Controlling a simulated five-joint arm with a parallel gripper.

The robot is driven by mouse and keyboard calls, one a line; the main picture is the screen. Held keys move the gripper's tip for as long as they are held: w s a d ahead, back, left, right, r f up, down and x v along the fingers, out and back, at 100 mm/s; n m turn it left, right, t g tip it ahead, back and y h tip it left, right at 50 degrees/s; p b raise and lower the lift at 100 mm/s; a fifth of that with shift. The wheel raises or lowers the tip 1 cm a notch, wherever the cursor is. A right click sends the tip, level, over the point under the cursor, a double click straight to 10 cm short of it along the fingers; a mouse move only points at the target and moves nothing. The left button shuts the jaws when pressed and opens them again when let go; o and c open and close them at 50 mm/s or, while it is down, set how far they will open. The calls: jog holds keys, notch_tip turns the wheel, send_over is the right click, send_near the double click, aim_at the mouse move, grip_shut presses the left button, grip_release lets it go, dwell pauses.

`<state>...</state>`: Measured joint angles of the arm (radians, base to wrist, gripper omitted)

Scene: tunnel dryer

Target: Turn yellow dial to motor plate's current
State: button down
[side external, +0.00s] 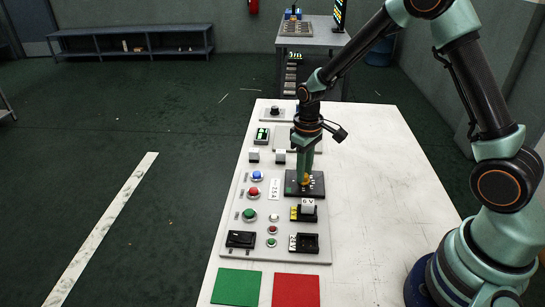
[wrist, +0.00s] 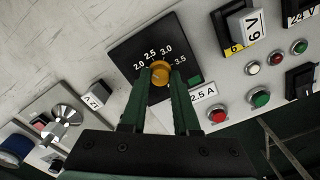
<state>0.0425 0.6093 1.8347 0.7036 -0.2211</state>
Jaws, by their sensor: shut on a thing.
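The yellow dial (wrist: 161,72) sits on a black square plate (wrist: 128,51) with the marks 2.0, 2.5, 3.0 and 3.5 around it. My gripper (wrist: 160,82) is shut on the dial, one green finger on each side. In the side external view my gripper (side external: 305,178) points straight down onto the black plate (side external: 318,190) and mostly hides the dial. A white label (wrist: 204,93) beside the plate reads 2.5 A. I cannot tell which mark the dial points to.
The grey panel (side external: 240,205) on the white table (side external: 370,200) carries several buttons, a blue one (side external: 257,175) and a 6 V block (side external: 308,205). A green mat (side external: 237,287) and a red mat (side external: 296,290) lie at the front. The table's right side is clear.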

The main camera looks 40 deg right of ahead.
jog(key=m, duration=0.5)
jog(key=shift+d, duration=0.1)
jog(key=shift+m, duration=0.3)
dwell(0.4)
jog(key=c, duration=0.7)
grip_release()
jog(key=shift+o, duration=0.2)
notch_tip(320, 180, up, 12)
jog(key=shift+r, duration=0.1)
